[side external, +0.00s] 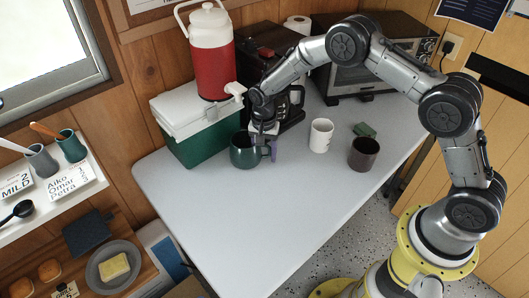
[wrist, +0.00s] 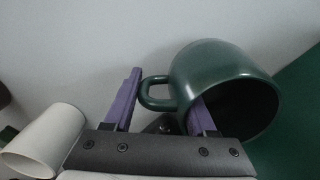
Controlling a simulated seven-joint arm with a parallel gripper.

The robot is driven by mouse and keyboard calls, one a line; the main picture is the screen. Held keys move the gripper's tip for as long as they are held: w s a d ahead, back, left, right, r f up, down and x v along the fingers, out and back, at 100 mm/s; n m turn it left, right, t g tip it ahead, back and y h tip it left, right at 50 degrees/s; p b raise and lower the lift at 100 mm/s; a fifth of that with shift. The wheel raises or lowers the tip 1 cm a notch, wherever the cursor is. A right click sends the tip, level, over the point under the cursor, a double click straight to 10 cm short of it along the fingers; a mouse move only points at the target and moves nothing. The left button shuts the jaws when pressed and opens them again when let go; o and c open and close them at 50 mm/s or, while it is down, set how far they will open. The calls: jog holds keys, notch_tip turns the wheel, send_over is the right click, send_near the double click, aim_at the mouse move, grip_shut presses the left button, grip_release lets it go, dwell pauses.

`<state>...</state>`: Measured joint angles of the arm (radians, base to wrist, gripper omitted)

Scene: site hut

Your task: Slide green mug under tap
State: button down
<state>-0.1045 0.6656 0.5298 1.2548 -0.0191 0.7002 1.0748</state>
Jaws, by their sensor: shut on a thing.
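The green mug (side external: 243,153) stands upright on the grey table (side external: 235,220), in front of the green cooler box. In the wrist view the mug (wrist: 222,62) shows its dark open mouth, and its handle lies between my purple fingers. My gripper (side external: 268,150) is shut on the mug at its handle side, with one finger at the mouth and the other beyond the handle (wrist: 158,103). The white tap (side external: 236,89) juts from the red water jug (side external: 209,70) on the cooler box. The mug appears below the tap in the side view; exact depth alignment is unclear.
A white mug (side external: 320,136), a brown mug (side external: 363,154) and a green sponge (side external: 365,129) are to the right. The green cooler box (side external: 196,144) and a dark coffee maker (side external: 262,68) stand behind. A toaster oven (side external: 357,80) is at the back. The table's front is clear.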

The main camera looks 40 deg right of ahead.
jog(key=shift+c, duration=0.6)
grip_release()
jog(key=shift+f, duration=0.1)
